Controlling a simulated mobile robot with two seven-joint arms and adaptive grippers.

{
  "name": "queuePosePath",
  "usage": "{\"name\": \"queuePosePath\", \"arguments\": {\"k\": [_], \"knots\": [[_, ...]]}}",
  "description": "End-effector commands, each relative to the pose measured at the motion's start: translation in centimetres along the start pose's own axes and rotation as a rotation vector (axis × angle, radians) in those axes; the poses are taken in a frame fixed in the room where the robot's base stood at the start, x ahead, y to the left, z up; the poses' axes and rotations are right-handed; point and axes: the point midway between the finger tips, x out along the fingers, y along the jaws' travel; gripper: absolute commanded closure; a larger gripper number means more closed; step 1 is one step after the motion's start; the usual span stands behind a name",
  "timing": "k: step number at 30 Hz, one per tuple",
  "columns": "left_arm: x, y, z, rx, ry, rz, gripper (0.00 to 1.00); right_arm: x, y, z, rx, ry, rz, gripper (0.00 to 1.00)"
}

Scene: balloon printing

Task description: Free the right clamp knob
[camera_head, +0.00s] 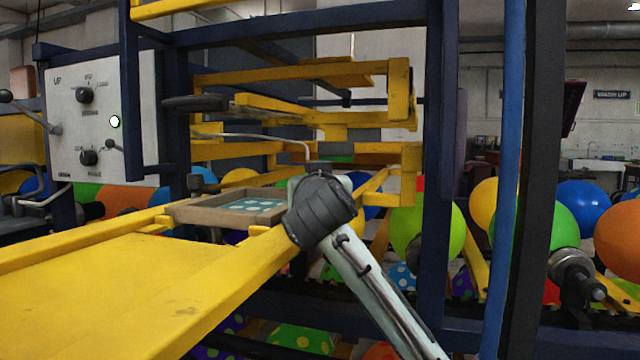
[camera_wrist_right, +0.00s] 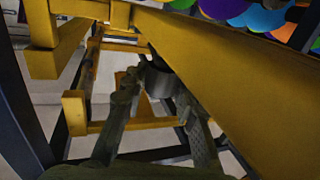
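A dark round knob (camera_wrist_right: 158,78), which looks like the right clamp knob, sits under the yellow frame in the right wrist view. My right gripper (camera_wrist_right: 156,90) has one finger on each side of it, with the tips close to its sides. I cannot tell whether the fingers press on it. In the head view my right arm comes in from the lower right, and its dark joint hides the gripper and this knob. A teal patterned plate (camera_head: 252,204) lies in a wooden frame (camera_head: 190,212) left of that joint. My left gripper is not in view.
A yellow table (camera_head: 120,290) fills the lower left. Yellow bars (camera_head: 300,77) and dark blue posts (camera_head: 440,180) surround the work area closely. A control panel (camera_head: 100,120) stands at the left. Balloons (camera_head: 425,230) hang behind. In the wrist view a yellow beam (camera_wrist_right: 235,85) runs close on the right.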

Motion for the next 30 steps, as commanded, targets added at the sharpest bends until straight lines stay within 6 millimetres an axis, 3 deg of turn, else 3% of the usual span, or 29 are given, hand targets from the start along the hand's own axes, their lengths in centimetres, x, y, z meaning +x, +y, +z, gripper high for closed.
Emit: {"name": "queuePosePath", "arguments": {"k": [5,16,30], "knots": [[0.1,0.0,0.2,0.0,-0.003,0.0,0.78,0.0,0.0,0.0,0.0,0.0,-0.001,0.51],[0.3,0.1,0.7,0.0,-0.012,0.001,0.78,-0.7,-0.1,0.0,0.0,0.001,-0.002,0.51],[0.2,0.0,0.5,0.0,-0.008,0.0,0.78,-9.7,0.0,0.0,0.002,0.001,-0.004,0.51]]}}
